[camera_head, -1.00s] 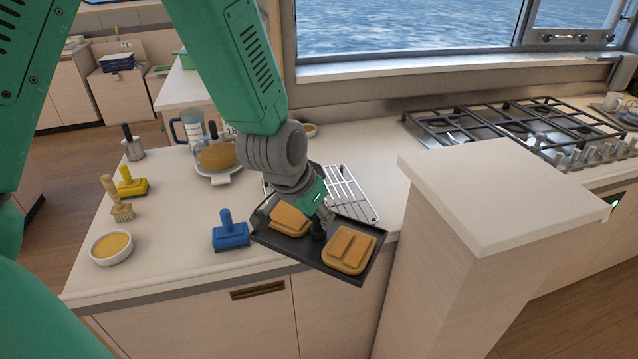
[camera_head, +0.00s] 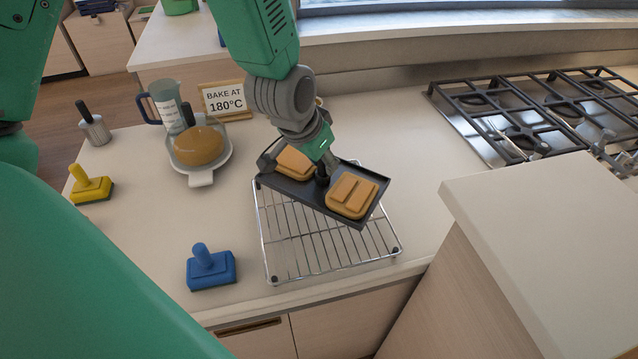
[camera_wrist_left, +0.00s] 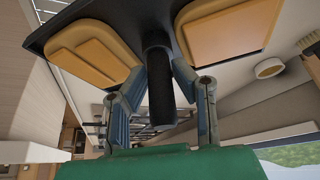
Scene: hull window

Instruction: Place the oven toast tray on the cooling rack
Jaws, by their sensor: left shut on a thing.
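The dark oven toast tray (camera_head: 310,189) carries toast pieces, one at its left (camera_head: 295,162) and one at its right (camera_head: 351,195). My left gripper (camera_head: 322,172) is shut on the tray's black upright handle, which shows between the fingers in the left wrist view (camera_wrist_left: 160,88). The tray is tilted in the head view and held over the back part of the wire cooling rack (camera_head: 300,243). The rack's front part is bare. I cannot tell whether the tray touches the rack. My right gripper is not in view.
A blue scrubber (camera_head: 210,267) stands left of the rack. A covered dish (camera_head: 199,147), a jug (camera_head: 166,103) and a "BAKE AT 180°C" sign (camera_head: 226,100) stand behind. A raised counter block (camera_head: 550,225) is at the right, the gas hob (camera_head: 540,108) behind it.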

